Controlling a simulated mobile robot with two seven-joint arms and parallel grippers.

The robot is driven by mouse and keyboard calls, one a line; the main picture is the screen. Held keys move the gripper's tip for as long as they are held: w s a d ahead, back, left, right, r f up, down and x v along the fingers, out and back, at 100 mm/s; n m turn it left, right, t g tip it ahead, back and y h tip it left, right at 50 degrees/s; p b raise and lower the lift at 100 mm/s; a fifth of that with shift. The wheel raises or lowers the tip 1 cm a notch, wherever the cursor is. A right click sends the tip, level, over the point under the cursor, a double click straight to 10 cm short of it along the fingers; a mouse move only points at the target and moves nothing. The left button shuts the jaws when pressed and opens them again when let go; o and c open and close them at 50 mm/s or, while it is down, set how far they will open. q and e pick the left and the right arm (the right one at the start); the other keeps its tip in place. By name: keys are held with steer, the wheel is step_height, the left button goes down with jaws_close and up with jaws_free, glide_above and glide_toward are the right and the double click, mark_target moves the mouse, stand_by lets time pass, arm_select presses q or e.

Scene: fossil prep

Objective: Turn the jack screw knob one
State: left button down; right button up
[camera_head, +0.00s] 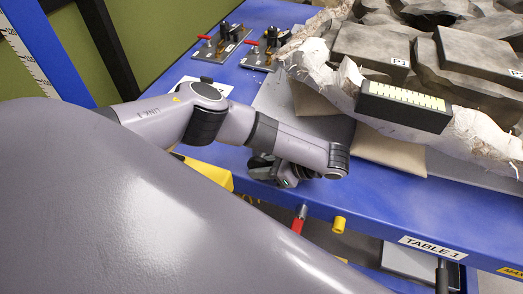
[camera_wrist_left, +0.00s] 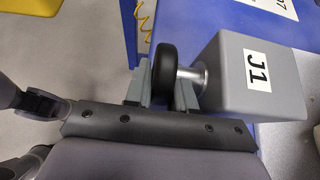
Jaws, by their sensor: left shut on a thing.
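The jack screw knob (camera_wrist_left: 164,66) shows in the left wrist view as a black round wheel on a short metal shaft. The shaft enters the side of a grey box labelled J1 (camera_wrist_left: 228,85). My left gripper (camera_wrist_left: 161,88) has one grey finger on each side of the knob and is shut on it. In the head view my left arm reaches over the blue table's near edge, its wrist end (camera_head: 280,170) close to the grey slab under the fossil. The knob and fingertips are hidden there. My right gripper is in neither view.
The blue table labelled TABLE 1 (camera_head: 372,226) carries a large plaster-jacketed fossil block (camera_head: 335,82) on tan pads (camera_head: 388,150). Red-handled clamps (camera_head: 222,44) stand at the back. A red handle (camera_head: 298,222) and a yellow cap (camera_head: 339,224) stick out at the front edge.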

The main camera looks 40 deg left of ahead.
arm_select(q)
steer(key=c, duration=1)
jaws_free()
steer(key=shift+c, duration=0.2)
steer(key=shift+v, duration=3.55)
